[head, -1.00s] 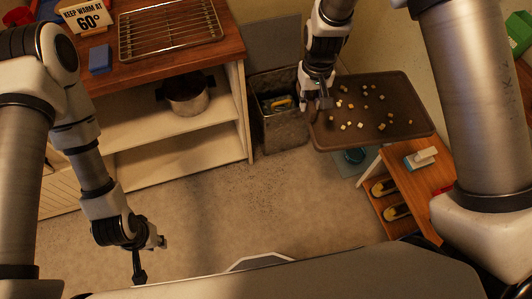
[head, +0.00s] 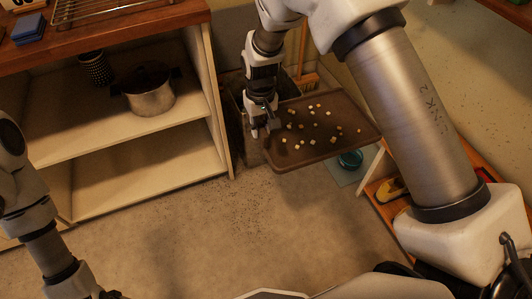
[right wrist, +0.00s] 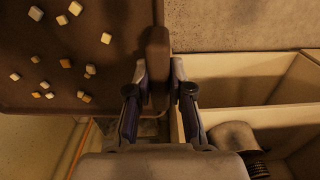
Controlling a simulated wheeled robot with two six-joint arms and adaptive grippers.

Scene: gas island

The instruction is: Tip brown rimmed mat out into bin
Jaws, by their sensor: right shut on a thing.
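The brown rimmed mat (head: 348,118) is a dark brown tray with a raised rim, with several small pale cubes (head: 312,142) on it. It is held out roughly level, its left end overlapping the bin. My right gripper (head: 265,130) is shut on its left rim; the right wrist view also shows the mat (right wrist: 120,60) between the fingers (right wrist: 157,85). The grey bin (head: 252,152) stands on the floor beside the shelf unit, largely hidden by my gripper and the mat. My left arm is at the lower left, with its gripper out of frame.
A wooden-topped shelf unit (head: 130,165) with a metal pot (head: 150,92) stands left of the bin. A broom (head: 305,82) is behind the mat. A low wooden unit (head: 375,190) stands at the right. The floor (head: 190,235) in front is clear.

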